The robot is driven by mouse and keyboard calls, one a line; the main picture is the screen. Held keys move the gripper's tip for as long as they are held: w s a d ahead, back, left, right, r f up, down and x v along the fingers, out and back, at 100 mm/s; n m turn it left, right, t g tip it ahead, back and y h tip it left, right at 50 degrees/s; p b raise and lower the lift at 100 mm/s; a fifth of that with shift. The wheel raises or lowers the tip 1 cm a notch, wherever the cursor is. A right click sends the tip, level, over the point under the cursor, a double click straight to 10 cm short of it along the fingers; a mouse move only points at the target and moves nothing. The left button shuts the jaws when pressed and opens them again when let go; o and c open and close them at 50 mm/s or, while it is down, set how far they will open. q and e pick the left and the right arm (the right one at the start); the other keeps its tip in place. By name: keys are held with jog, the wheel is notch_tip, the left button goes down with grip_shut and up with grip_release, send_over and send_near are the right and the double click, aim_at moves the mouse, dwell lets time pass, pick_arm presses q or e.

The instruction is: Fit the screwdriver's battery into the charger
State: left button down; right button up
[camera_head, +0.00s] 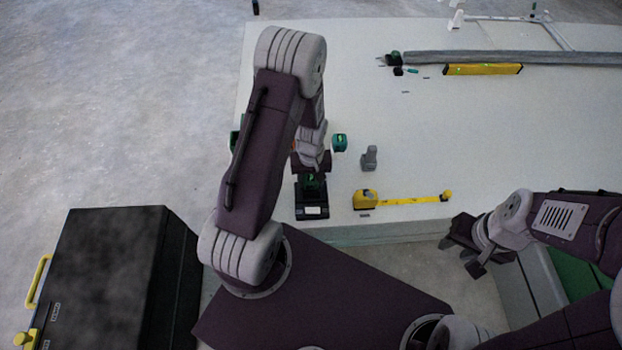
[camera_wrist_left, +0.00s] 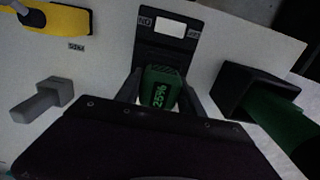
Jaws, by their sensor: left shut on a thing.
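My left gripper (camera_head: 312,174) is shut on a green battery (camera_wrist_left: 162,88) whose display reads 25%; one finger lies on each side of it in the left wrist view. The black charger (camera_head: 312,208) with a white label stands near the table's front edge; it also shows in the left wrist view (camera_wrist_left: 167,50). The battery is at the charger's far end; I cannot tell whether it touches or is seated. A green tool with a black foot (camera_wrist_left: 240,88), perhaps the screwdriver, lies beside it, mostly hidden by my arm in the head view. My right gripper (camera_head: 465,256) is empty and looks open, off the table's front.
A second green block (camera_head: 340,142) and a grey part (camera_head: 370,158) stand right of the charger. A yellow tape measure (camera_head: 366,199) lies extended near the front edge. A yellow level (camera_head: 483,69) lies farther back. The table's (camera_head: 440,135) middle is clear.

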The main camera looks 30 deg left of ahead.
pick_arm(q)
jog(key=c, duration=0.6)
grip_release()
jog(key=shift+c, duration=0.2)
notch_tip(320, 180, up, 8)
jog(key=p, duration=0.4)
jog(key=shift+p, duration=0.3)
jog(key=shift+r, duration=0.55)
